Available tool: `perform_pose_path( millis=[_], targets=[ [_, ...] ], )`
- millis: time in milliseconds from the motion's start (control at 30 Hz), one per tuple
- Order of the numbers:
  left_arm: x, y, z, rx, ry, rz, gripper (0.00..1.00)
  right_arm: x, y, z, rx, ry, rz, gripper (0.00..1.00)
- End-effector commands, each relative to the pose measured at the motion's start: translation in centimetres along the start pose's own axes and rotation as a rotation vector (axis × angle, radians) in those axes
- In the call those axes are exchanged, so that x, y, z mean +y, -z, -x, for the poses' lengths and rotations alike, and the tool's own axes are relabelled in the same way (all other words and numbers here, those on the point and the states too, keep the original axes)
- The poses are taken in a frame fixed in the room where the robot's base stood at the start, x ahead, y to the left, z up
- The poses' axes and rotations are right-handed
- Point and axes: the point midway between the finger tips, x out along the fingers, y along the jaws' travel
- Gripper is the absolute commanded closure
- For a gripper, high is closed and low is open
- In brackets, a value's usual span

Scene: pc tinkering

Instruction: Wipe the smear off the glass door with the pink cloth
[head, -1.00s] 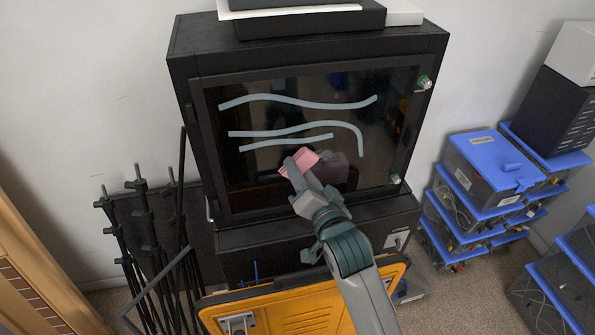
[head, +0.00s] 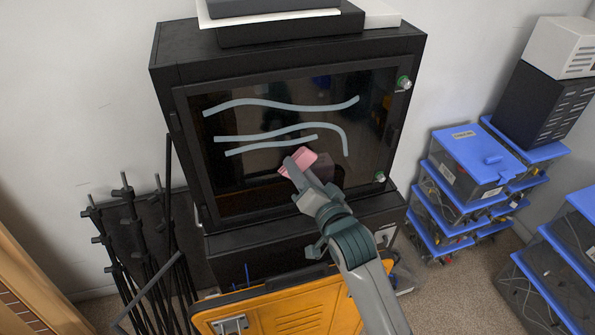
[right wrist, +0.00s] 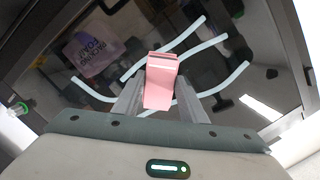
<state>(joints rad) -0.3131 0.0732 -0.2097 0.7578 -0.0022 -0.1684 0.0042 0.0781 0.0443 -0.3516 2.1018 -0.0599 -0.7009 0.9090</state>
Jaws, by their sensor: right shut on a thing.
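The dark glass door (head: 250,185) fills the front of a black cabinet in the middle of the head view. Its smear (head: 280,105) is several pale blue-grey wavy streaks across the upper and middle glass; they also cross the right wrist view (right wrist: 225,80). My right gripper (head: 293,168) is shut on the pink cloth (head: 299,160), in front of the glass just below the lower streaks. In the right wrist view the folded cloth (right wrist: 161,82) sticks out between the fingers. I cannot tell whether it touches the glass. My left gripper is not in view.
Black stands (head: 130,235) are at left. Blue-lidded bins (head: 475,155) are stacked at right. Boxes (head: 290,25) lie on the cabinet. The glass shows reflections, including a purplish shape with lettering (right wrist: 90,50).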

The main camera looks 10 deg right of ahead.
Motion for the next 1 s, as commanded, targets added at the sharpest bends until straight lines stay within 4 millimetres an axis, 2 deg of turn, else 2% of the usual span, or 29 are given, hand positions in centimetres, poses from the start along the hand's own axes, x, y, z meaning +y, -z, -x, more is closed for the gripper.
perform_pose_path(
  millis=[333,700,1000],
  targets=[
    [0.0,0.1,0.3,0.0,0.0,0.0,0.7,0.4,0.5,0.1,0.001,-0.002,0.002,0.94],
    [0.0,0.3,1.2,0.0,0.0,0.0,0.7,2.1,2.2,0.5,0.001,-0.001,0.002,0.94],
    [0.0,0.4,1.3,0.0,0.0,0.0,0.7,2.5,2.4,0.5,0.001,0.0,0.001,0.94]
  ],
)
